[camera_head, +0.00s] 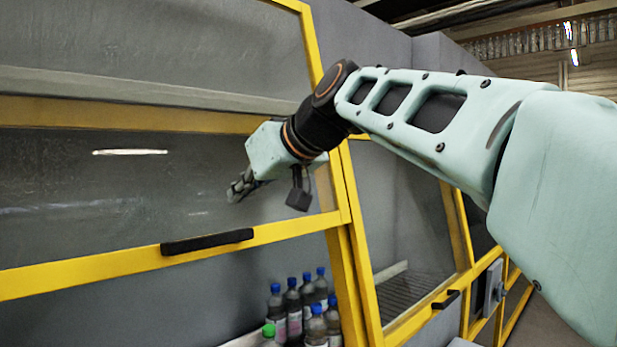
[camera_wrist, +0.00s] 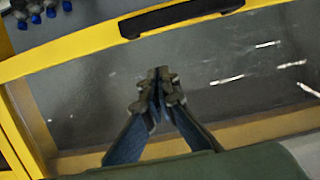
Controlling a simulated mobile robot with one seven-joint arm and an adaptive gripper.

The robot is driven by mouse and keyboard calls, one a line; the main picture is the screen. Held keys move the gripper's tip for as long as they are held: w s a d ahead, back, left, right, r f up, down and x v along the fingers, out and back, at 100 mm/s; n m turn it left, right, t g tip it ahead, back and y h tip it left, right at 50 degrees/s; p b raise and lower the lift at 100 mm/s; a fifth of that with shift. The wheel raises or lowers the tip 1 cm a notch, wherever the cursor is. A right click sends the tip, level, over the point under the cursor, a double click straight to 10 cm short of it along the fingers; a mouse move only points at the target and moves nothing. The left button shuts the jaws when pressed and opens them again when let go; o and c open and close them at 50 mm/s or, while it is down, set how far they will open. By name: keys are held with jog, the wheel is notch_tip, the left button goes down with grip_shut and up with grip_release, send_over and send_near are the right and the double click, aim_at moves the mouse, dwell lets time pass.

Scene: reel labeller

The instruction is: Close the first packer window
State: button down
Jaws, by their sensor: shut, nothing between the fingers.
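The packer window (camera_head: 110,190) is a large clear pane in a yellow frame at the left of the head view. Its lower yellow rail carries a black handle (camera_head: 206,241). The window is raised, with an opening below the rail where bottles show. My gripper (camera_head: 236,190) is shut and empty, in front of the pane and above the handle. In the wrist view my gripper (camera_wrist: 160,76) points at the pane (camera_wrist: 230,80), with the black handle (camera_wrist: 180,14) beyond the fingertips at the top. I cannot tell whether the fingertips touch the pane.
Several bottles (camera_head: 292,308) with mostly blue caps stand inside, below the window. A second yellow-framed window (camera_head: 410,230) with its own black handle (camera_head: 446,299) is at the right. A yellow post (camera_head: 352,270) stands between the two windows.

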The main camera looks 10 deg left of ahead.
aim_at(241, 218)
notch_tip(241, 218, down, 4)
jog(key=shift+a+f, duration=0.1)
jog(key=shift+f, duration=0.15)
jog(key=shift+w+b, duration=0.1)
jog(key=shift+b, duration=0.2)
